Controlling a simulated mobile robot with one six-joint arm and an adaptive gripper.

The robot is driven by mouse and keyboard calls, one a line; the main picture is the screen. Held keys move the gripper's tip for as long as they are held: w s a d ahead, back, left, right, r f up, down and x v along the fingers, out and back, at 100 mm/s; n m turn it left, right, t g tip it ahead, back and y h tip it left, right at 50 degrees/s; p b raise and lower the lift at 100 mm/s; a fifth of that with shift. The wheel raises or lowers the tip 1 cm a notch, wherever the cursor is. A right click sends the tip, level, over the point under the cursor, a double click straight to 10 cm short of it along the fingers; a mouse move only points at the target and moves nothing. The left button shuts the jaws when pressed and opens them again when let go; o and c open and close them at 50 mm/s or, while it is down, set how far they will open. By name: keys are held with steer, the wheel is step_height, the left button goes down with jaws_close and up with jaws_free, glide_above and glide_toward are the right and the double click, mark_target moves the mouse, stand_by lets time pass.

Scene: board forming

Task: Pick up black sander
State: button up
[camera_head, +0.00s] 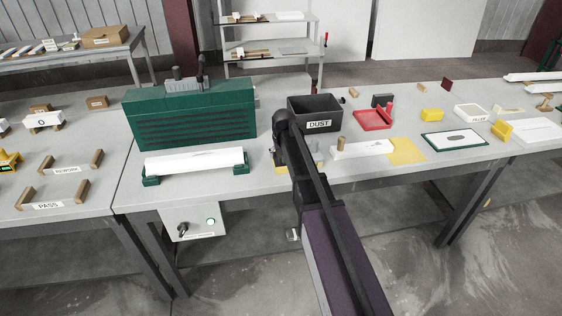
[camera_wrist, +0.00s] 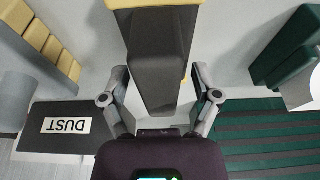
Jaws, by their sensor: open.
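A dark grey-black block with yellow parts at its far end, which looks like the black sander (camera_wrist: 158,62), fills the upper middle of the wrist view. My gripper (camera_wrist: 160,95) is open, with one finger on each side of the dark body. A gap shows on both sides, and I see no grip. In the head view my arm hides most of this spot; only yellow bits (camera_head: 282,161) show beside the arm, left of centre on the bench. My fingertips are hidden there.
The black DUST bin (camera_head: 314,113) stands close behind my arm, also in the wrist view (camera_wrist: 66,126). A green machine (camera_head: 192,116) and a white bar on green cradles (camera_head: 194,162) are at left. A red tray (camera_head: 373,118) and yellow sheet (camera_head: 407,151) are at right.

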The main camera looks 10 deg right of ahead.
steer(key=shift+f, duration=0.25)
stand_by(0.3)
steer(key=shift+c, duration=0.2)
steer(key=shift+s+r, duration=0.15)
jaws_close()
